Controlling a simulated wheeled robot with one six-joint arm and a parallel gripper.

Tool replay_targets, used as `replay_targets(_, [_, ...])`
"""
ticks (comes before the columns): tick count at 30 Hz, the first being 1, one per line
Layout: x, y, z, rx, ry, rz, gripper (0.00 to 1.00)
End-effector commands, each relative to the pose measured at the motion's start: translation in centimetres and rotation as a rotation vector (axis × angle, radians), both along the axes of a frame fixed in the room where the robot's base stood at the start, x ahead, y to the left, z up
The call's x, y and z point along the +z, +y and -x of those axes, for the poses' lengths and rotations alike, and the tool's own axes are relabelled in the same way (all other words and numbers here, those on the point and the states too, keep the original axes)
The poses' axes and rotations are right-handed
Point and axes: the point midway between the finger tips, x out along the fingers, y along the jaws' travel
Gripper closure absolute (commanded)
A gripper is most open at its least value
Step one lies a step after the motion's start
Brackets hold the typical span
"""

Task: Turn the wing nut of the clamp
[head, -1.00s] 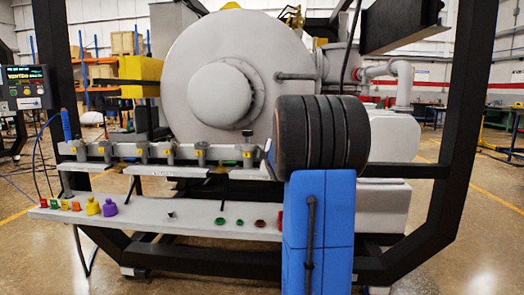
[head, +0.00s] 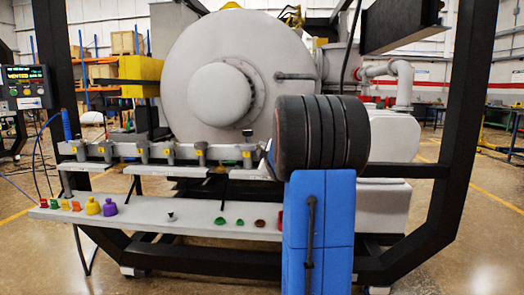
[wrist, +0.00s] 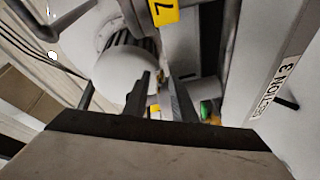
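In the head view, several grey clamps with yellow number tags line the rail in front of the furnace; one clamp (head: 247,153) is just left of my arm's black joint. My gripper is hidden behind that joint in the head view. In the wrist view, dark finger-like parts of my gripper (wrist: 160,100) point away from the camera. A yellow tag marked 7 (wrist: 164,11) is above them, on a grey part. A smaller yellow patch shows between the dark parts. I cannot make out the wing nut or whether the fingers touch anything.
The round grey furnace door (head: 222,95) is behind the rail. A shelf (head: 185,222) below holds several coloured knobs and caps. A panel labelled "STATION 3" (wrist: 275,85) is close on the right in the wrist view. A black frame post (head: 457,110) stands at right.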

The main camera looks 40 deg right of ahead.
Motion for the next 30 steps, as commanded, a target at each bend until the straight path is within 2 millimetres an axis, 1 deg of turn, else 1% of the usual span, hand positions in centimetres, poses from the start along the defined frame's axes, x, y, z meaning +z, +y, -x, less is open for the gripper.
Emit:
replay_targets(5, [0.0, 0.3, 0.5, 0.000, 0.000, 0.000, 0.76])
replay_targets(8, [0.1, 0.8, 1.5, -0.001, -0.002, 0.001, 0.76])
replay_targets(30, [0.0, 7.0, 12.4, 0.000, 0.000, 0.001, 0.76])
